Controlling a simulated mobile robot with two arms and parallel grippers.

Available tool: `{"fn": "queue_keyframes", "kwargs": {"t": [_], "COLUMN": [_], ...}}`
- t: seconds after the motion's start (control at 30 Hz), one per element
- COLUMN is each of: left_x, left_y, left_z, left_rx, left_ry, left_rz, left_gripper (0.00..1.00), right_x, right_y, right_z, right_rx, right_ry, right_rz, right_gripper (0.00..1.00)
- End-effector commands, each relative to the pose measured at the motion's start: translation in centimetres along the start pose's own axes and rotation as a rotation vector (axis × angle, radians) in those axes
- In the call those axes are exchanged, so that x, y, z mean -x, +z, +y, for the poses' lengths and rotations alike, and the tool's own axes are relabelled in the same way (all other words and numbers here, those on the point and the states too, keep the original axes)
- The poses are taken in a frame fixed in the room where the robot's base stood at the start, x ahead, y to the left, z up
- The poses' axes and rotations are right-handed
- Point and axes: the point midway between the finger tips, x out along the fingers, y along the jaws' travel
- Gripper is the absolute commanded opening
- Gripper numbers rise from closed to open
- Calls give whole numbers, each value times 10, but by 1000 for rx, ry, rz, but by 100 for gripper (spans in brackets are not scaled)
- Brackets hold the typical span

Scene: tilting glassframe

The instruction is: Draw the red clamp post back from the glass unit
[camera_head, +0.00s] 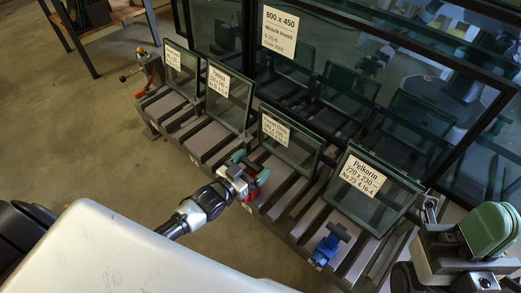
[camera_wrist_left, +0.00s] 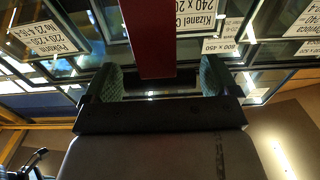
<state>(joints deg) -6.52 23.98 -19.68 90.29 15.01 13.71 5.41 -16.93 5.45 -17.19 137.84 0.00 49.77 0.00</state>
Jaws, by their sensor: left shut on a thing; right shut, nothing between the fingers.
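The red clamp post (camera_head: 252,190) stands at the front edge of the slatted rack, in front of a small glass unit (camera_head: 291,143) with a white label. My left gripper (camera_head: 250,167) is at the post, its green pads shut on it. In the left wrist view the red post (camera_wrist_left: 155,40) runs up from between the pads of the left gripper (camera_wrist_left: 158,82). The arm partly hides the post in the head view, and I cannot tell whether it touches the glass. My right gripper (camera_head: 490,232) is shut and empty at the right edge, apart from the post.
A blue clamp (camera_head: 328,246) stands before the Pelkorin glass unit (camera_head: 370,190). Other labelled units (camera_head: 229,98) stand along the rack (camera_head: 195,135), with a large pane behind. A red clamp (camera_head: 150,71) is at the far left end.

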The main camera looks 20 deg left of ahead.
Motion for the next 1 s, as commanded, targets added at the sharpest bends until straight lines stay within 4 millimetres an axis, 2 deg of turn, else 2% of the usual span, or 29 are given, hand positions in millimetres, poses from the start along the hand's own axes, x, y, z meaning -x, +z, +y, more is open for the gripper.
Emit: {"fn": "queue_keyframes", "kwargs": {"t": [0.33,0.37,0.43,0.67,0.77,0.9,1.0], "left_x": [6,6,6,5,12,35,56], "left_y": [2,2,2,1,0,-2,-2], "left_z": [1,1,1,0,0,0,0], "left_rx": [0,0,0,0,1,0,0], "left_ry": [2,2,2,1,1,1,0], "left_rz": [-2,-2,-2,0,-1,-3,-4], "left_gripper": [46,90,100,100,100,100,100], "right_x": [2,2,1,1,-3,-9,-7], "right_y": [0,-1,0,-1,-2,-6,-7], "right_z": [0,0,0,0,0,0,-1], "right_rx": [-1,-1,-1,-1,-1,-2,-5], "right_ry": [2,2,2,2,2,6,16], "right_rz": [-6,-6,-6,-6,-4,2,-36], "right_gripper": [0,0,0,0,0,0,0]}}
